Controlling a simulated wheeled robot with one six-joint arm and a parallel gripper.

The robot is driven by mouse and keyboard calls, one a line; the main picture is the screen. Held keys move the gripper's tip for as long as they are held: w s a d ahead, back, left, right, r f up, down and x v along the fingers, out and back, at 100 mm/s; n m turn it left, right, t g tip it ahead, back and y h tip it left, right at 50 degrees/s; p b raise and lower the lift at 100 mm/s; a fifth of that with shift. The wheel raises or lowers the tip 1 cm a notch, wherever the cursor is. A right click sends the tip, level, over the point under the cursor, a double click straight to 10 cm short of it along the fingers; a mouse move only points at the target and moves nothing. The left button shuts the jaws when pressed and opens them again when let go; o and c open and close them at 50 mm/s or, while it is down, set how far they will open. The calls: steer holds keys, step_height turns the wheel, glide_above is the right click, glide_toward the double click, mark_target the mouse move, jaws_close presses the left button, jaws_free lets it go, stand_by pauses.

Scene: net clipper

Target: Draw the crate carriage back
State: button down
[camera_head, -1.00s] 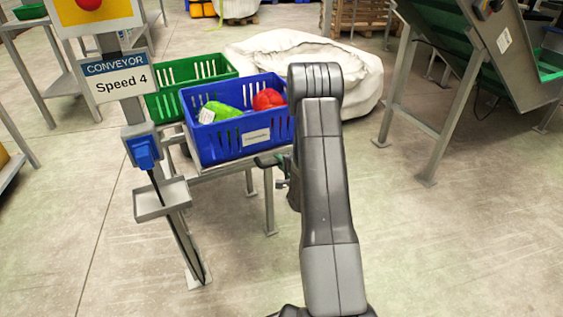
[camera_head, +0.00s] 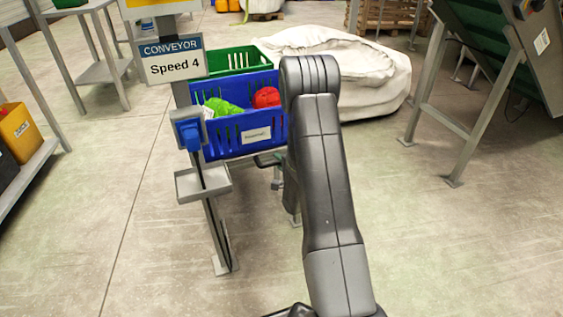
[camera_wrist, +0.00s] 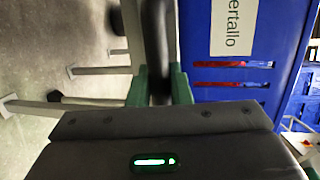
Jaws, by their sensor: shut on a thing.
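The blue crate (camera_head: 222,145) stands on its carriage, and it holds a green and a red bundle. Its white label (camera_head: 256,135) faces me and also shows in the wrist view (camera_wrist: 234,27). The carriage frame is mostly hidden behind the crate, the post and my arm. My gripper (camera_head: 270,160) is at the near right side of the crate, partly hidden by my arm. In the wrist view my gripper (camera_wrist: 160,87) has its green fingers shut on a dark rounded bar (camera_wrist: 157,35) beside the crate wall.
The conveyor sign post (camera_head: 220,235) with its blue box (camera_head: 188,133) and grey tray (camera_head: 203,182) stands just in front of the crate's left side. A green crate (camera_head: 238,60) and a white sack (camera_head: 375,75) are behind. The floor at right front is clear.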

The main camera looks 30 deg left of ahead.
steer(key=shift+s+a+f, duration=0.1)
steer(key=shift+s+f, duration=0.05)
steer(key=shift+s, duration=0.05)
steer(key=c, duration=1.4)
jaws_free()
steer(key=shift+s+a, duration=0.1)
steer(key=shift+a, duration=0.05)
steer(key=shift+o, duration=0.2)
steer(key=shift+d+r, duration=0.2)
steer(key=shift+d, duration=0.05)
steer(key=p+v, duration=0.2)
steer(key=v, duration=1.1)
steer(key=shift+d+p, duration=0.2)
steer(key=shift+p, duration=0.2)
steer(key=shift+s, duration=0.1)
